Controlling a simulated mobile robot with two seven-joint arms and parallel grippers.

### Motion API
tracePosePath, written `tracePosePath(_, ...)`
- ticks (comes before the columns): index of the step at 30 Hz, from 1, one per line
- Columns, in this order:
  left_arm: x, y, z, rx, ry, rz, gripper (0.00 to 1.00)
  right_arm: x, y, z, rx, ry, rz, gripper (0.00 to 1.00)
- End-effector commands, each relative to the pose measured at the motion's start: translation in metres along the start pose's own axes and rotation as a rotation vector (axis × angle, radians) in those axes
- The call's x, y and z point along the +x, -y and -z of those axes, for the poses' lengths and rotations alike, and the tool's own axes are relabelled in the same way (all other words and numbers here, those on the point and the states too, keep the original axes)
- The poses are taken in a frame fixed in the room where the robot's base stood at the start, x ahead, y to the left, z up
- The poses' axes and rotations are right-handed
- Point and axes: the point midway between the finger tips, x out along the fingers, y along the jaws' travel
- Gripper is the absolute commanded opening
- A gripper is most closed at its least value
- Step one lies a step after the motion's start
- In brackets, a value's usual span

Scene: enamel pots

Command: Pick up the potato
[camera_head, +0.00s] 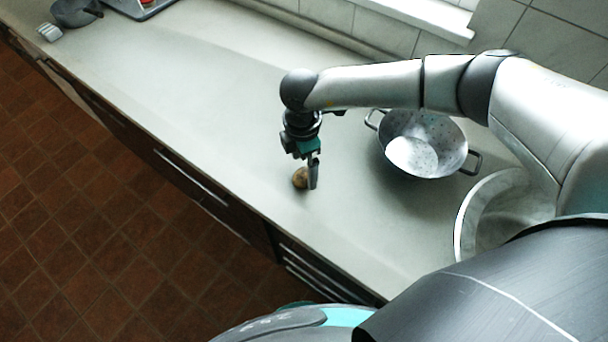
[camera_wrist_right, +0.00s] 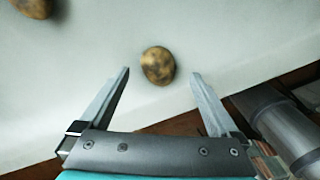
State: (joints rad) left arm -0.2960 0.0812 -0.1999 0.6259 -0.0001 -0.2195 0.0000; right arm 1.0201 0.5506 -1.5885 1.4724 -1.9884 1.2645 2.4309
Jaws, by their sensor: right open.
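A brown, mottled potato (camera_head: 300,177) lies on the grey counter near its front edge. In the right wrist view the potato (camera_wrist_right: 158,65) sits between the lines of the two fingers, just beyond the fingertips, with clear counter on both sides. My right gripper (camera_head: 314,186) points down beside the potato and partly covers it in the head view. Its two fingers stand wide apart in the wrist view (camera_wrist_right: 160,73), with nothing between them. My left gripper is not in view.
A speckled two-handled pot (camera_head: 425,145) stands right of the gripper. A second brown, round thing (camera_wrist_right: 33,6) is cut off at the wrist view's upper left. A dark grey object (camera_head: 76,12) is at the counter's far left. The counter's middle (camera_head: 190,95) is clear.

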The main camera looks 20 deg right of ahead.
Motion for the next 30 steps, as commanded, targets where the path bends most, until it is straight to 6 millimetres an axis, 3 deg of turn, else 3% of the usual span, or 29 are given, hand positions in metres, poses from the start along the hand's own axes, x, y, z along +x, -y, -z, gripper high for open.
tracePosePath(7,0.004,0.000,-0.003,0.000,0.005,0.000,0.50,0.033,-0.001,0.002,-0.001,0.000,0.002,0.97)
tracePosePath(16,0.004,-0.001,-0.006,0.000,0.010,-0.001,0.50,0.037,-0.001,0.002,-0.001,0.000,0.001,0.97)
tracePosePath(30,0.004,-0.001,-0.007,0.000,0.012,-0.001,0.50,0.036,-0.001,0.002,0.000,0.000,0.001,0.44)
